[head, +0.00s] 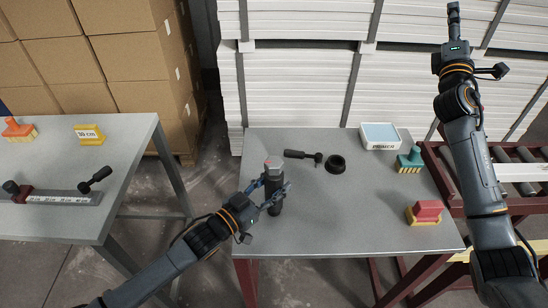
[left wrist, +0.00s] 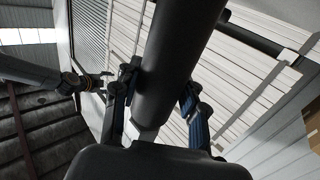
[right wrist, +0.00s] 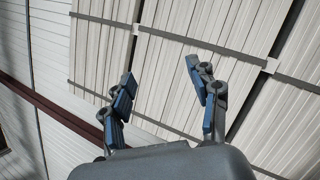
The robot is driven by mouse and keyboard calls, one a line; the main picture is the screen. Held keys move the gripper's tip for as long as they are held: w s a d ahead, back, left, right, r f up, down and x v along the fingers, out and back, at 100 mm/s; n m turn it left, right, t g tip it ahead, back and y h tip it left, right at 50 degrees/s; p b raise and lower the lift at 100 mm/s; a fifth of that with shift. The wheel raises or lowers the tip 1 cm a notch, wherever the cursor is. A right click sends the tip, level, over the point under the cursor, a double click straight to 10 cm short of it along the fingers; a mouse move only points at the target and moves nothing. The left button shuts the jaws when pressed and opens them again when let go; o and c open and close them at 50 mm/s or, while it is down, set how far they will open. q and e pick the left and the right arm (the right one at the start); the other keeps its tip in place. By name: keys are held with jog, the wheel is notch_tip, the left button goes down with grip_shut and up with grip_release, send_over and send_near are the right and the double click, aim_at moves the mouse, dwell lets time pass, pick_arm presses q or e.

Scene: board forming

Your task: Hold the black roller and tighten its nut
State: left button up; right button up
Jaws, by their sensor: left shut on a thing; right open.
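In the left wrist view the roller (left wrist: 177,70) runs between the two fingers. A black ring (head: 335,164) lies on the table to the roller's right; I cannot tell if it is the nut. A dark tool with a handle (head: 297,154) lies beside the ring. My right gripper (head: 453,14) is raised far off at the upper right, open and empty in the right wrist view (right wrist: 160,72).
A white-and-blue primer tray (head: 380,145), a green brush (head: 409,161) and a red-and-yellow block (head: 425,212) are on the table's right side. A second table (head: 125,150) stands left, across a gap. A roller conveyor (head: 470,165) stands right; stacked white boards (head: 300,90) stand behind.

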jog(key=s+a+r+n+t+y, duration=0.25)
jog(key=a+r+n+y, duration=0.55)
jog(key=a+r, duration=0.4)
jog(key=s+a+r+n+g+y, duration=0.1)
jog(key=s+a+n+g+y, duration=0.2)
jog(key=a+n+g+y, duration=0.45)
jog(key=s+a+r+n+g+y, duration=0.1)
jog(key=s+a+n+g+y, duration=0.15)
jog(key=a+n+y, duration=0.6)
jog(key=s+a+r+n+g+y, duration=0.25)
jog(key=a+n+g, duration=0.2)
jog(key=a, duration=0.75)
jog(key=s+a+f+n+g+h, duration=0.2)
jog(key=s+a+f+n+g, duration=0.25)
jog(key=a+f+g, duration=0.35)
jog(key=n+g+h, duration=0.1)
jog(key=g+h, duration=0.1)
jog(key=h, duration=1.6)
send_over(274, 162)
notch_tip(274, 162, down, 21)
notch_tip(274, 162, down, 12)
